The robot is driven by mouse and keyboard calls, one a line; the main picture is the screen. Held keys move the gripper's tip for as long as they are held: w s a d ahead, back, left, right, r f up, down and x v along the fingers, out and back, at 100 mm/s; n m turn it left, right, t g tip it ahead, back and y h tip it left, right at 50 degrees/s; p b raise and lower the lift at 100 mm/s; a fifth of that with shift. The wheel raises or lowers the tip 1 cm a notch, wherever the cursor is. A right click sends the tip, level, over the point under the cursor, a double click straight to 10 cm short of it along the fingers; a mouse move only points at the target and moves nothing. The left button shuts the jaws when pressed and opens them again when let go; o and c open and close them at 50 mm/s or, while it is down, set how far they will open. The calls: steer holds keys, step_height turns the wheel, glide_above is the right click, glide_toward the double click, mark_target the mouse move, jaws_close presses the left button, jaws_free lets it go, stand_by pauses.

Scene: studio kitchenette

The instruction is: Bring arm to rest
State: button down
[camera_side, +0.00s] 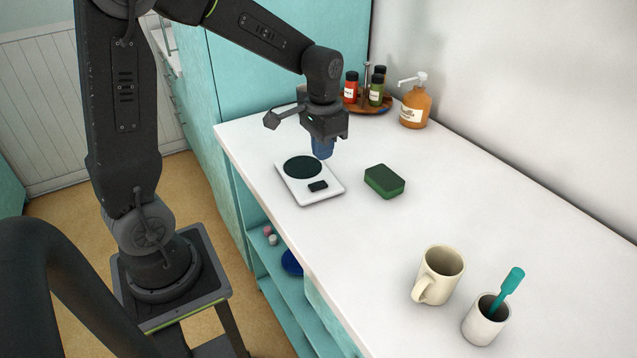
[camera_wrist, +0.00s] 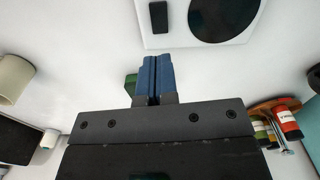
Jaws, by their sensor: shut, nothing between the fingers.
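My gripper (camera_side: 323,148) has blue fingers and points down above the white counter (camera_side: 450,200), at the back edge of a kitchen scale. In the wrist view its two blue fingers (camera_wrist: 153,75) are together with nothing between them. The white scale (camera_side: 322,198) has a dark round plate and a small dark display; part of it shows at the top of the wrist view (camera_wrist: 180,38). A green sponge (camera_side: 384,181) lies to the right of the gripper, apart from it. In the wrist view the fingers partly hide the sponge (camera_wrist: 130,84).
A cream mug (camera_side: 440,276) and a white cup (camera_side: 484,322) with a teal-handled tool stand at the near right. A wooden tray (camera_side: 376,109) with several jars and an orange pump bottle (camera_side: 415,106) stand at the back by the wall. Counter between sponge and mug is clear.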

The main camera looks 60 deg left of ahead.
steer(key=s+d+r+t, duration=0.2)
steer(key=s+d+r, duration=0.2)
steer(key=s, duration=0.3)
steer(key=s+d+r+t, duration=0.3)
steer(key=s+d+r, duration=0.2)
steer(key=s, duration=0.3)
steer(key=shift+r+t, duration=0.15)
steer(key=shift+t, duration=0.15)
steer(key=shift+a, duration=0.1)
steer(key=w+a+f+m+g, duration=0.1)
steer(key=w+a+m, duration=0.3)
steer(key=m, duration=0.5)
steer(key=w+a+f+m+g, duration=0.1)
steer(key=w+a+m+g, duration=0.3)
steer(key=w+m, duration=0.4)
steer(key=shift+w+a+m+g, duration=0.35)
steer(key=shift+a+m, duration=0.15)
steer(key=shift+m, duration=0.6)
